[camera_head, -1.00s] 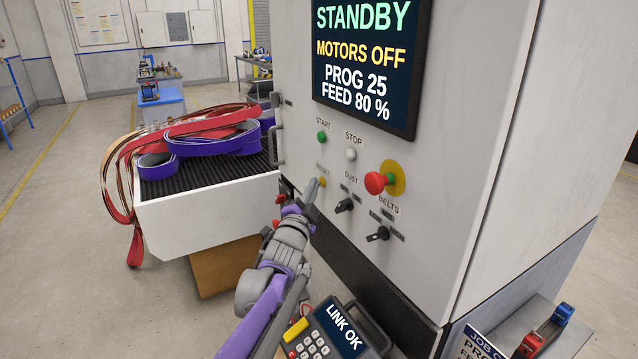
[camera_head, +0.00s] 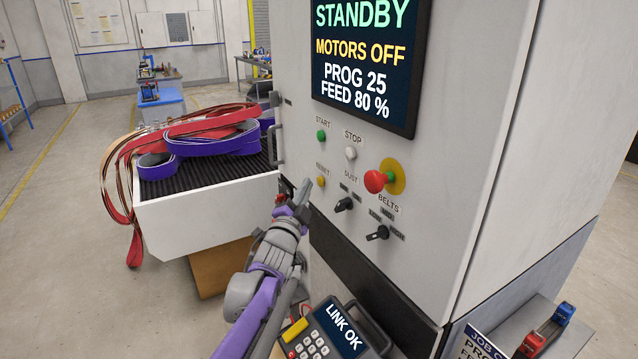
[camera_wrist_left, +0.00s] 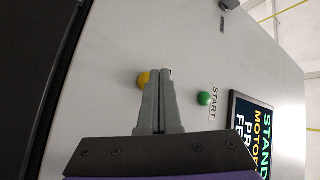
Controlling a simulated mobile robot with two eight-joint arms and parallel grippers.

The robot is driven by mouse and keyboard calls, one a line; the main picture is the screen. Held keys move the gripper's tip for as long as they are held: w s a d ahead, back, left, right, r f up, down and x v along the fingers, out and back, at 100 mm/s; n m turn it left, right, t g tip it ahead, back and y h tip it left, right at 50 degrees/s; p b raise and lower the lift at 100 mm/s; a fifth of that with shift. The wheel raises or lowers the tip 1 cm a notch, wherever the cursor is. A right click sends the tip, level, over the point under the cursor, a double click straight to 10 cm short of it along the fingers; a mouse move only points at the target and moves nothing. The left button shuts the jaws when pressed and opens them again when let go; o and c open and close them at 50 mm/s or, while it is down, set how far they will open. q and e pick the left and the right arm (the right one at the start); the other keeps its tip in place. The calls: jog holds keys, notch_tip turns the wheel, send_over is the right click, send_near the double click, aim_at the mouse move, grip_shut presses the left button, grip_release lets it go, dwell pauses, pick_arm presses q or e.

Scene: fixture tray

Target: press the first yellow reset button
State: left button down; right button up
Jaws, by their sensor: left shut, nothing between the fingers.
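The small yellow reset button (camera_head: 321,181) sits on the grey machine panel (camera_head: 430,250), below the green START button (camera_head: 321,136). It also shows in the left wrist view (camera_wrist_left: 142,79), partly hidden by the fingertips. My left gripper (camera_head: 305,185) is shut and empty, its tips just left of the yellow button, with a small gap in the head view. In the left wrist view the shut fingers (camera_wrist_left: 161,76) point at the panel beside the button. The screen (camera_head: 365,65) reads STANDBY, MOTORS OFF. My right gripper is out of view.
A white STOP button (camera_head: 351,153), a red mushroom button (camera_head: 376,181) and black selector knobs (camera_head: 343,205) are close on the right. A tray of purple and red belts (camera_head: 205,205) stands left. A keypad unit (camera_head: 325,335) is below.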

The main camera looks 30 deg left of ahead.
pick_arm(q)
jog(key=shift+s+a+b, duration=0.15)
jog(key=shift+s+a, duration=0.2)
jog(key=shift+s, duration=0.4)
jog(key=shift+s+a+b, duration=0.2)
jog(key=shift+s+a, duration=0.2)
jog(key=shift+s, duration=0.3)
jog(key=shift+s+a+b, duration=0.15)
jog(key=shift+s+a, duration=0.2)
jog(key=shift+s, duration=0.4)
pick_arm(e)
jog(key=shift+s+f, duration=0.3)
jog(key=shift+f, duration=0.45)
